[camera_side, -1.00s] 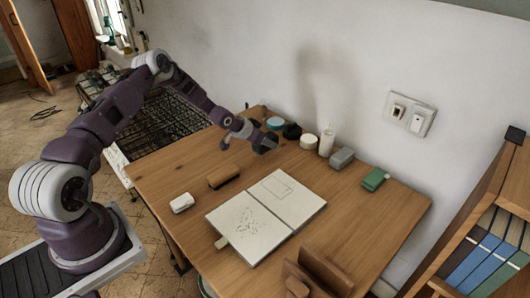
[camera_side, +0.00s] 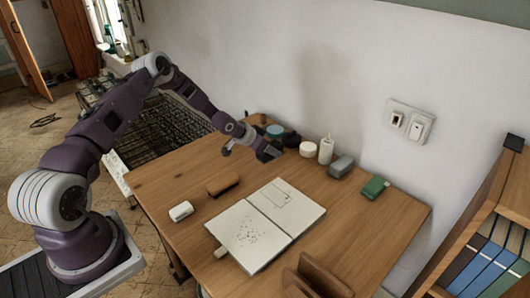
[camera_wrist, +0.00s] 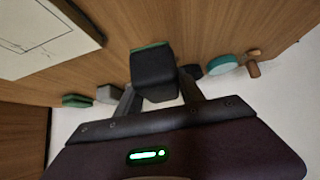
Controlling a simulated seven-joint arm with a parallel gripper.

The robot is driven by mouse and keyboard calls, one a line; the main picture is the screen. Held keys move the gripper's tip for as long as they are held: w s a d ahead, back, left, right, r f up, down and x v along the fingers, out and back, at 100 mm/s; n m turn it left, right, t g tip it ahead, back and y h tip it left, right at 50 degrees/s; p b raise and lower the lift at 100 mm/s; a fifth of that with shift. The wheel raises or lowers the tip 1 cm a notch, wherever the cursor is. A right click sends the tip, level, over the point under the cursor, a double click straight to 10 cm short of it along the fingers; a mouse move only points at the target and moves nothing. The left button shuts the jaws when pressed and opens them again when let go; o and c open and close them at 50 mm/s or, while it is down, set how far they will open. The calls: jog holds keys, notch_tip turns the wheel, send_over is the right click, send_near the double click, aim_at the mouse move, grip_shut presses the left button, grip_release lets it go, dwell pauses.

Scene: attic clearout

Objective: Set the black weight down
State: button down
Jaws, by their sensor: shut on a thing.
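The black weight (camera_wrist: 153,70) is a dark block with a green edge on its far side, held between the two fingers of my gripper (camera_wrist: 158,84) in the wrist view. My gripper (camera_side: 258,150) is shut on it. In the side view the weight (camera_side: 270,152) shows as a small dark block at the gripper's end, over the back part of the wooden table (camera_side: 165,180). It looks low over the tabletop; I cannot tell whether it touches.
Near the wall stand a teal roll (camera_side: 275,131), a black round thing (camera_side: 291,138), a white roll (camera_side: 308,149), a white bottle (camera_side: 326,150), a grey block (camera_side: 341,166) and a green block (camera_side: 374,187). An open notebook (camera_side: 245,235) and brown brush (camera_side: 222,185) lie in front.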

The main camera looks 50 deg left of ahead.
jog(key=d+m+h, duration=0.1)
jog(key=d, duration=0.3)
jog(key=s+d+r+m+h, duration=0.1)
jog(key=d, duration=0.3)
jog(key=s+d+m, duration=0.1)
jog(key=d, duration=0.3)
jog(key=shift+s+d+r+m+g+h, duration=0.2)
jog(key=shift+r+m+g+h, duration=0.1)
jog(key=shift+g+h, duration=0.1)
jog(key=s+d+r+m+g+h, duration=0.1)
jog(key=s+d, duration=0.5)
jog(key=d, duration=0.6)
jog(key=r+m+h, duration=0.1)
jog(key=m+h, duration=0.1)
jog(key=m, duration=0.1)
jog(key=shift+s+d+m+g, duration=0.15)
jog(key=shift+d+m+g, duration=0.15)
jog(key=shift+g, duration=0.1)
jog(key=shift+a+f, duration=0.1)
jog(key=shift+f, duration=3.15)
jog(key=shift+f, duration=0.2)
jog(key=c, duration=0.6)
grip_release()
jog(key=shift+c, duration=0.2)
